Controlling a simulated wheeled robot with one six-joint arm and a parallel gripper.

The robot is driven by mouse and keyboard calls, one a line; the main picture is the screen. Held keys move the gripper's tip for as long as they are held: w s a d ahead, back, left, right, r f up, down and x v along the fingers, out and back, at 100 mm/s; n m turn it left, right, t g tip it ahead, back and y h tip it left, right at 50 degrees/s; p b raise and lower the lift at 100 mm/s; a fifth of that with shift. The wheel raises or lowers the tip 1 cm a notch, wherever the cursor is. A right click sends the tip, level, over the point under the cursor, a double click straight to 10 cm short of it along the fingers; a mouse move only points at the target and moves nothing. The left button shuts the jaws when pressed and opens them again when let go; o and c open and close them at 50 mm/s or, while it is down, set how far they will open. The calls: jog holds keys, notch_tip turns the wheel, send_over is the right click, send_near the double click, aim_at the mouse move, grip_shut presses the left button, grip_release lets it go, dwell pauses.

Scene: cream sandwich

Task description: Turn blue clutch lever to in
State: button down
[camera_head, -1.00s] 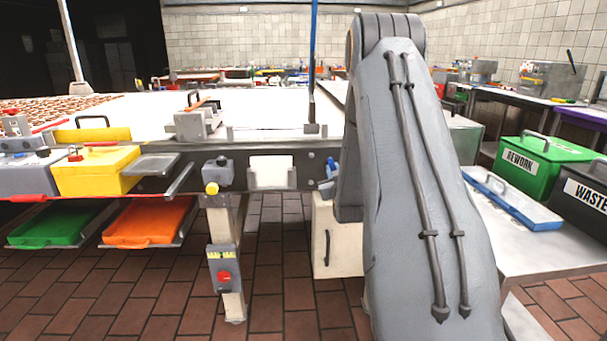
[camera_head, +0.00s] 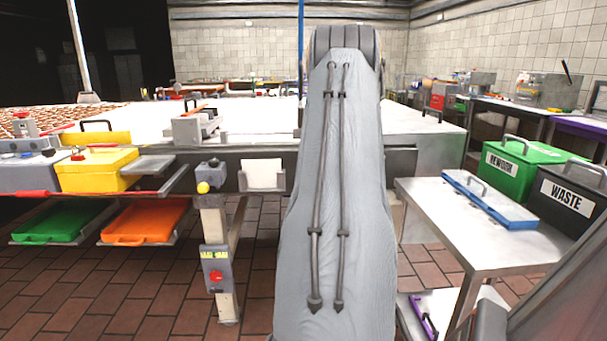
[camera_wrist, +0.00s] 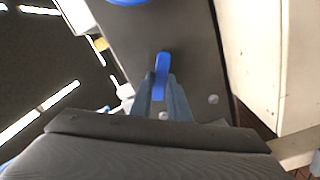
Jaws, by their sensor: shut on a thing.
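The blue clutch lever (camera_wrist: 162,65) shows in the wrist view on a dark grey panel (camera_wrist: 185,35). My gripper (camera_wrist: 161,92) is shut on the lever, with one finger on each side of it. The lever points up in that view, and its lower end lies between the fingers. Part of a second, rounded blue thing (camera_wrist: 128,2) is cut off at the top edge. In the head view my arm hides the lever and my gripper.
A cream cabinet face (camera_wrist: 255,55) stands right of the panel in the wrist view. Brick-coloured floor is free at front left.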

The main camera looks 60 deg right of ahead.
jog(key=shift+s+f, duration=0.1)
jog(key=shift+s, duration=0.05)
dwell(0.3)
jog(key=c, duration=1.8)
grip_release()
jog(key=shift+s, duration=0.1)
jog(key=shift+o, duration=0.6)
jog(key=v, duration=0.7)
jog(key=shift+s+a, duration=0.15)
jog(key=shift+a, duration=0.15)
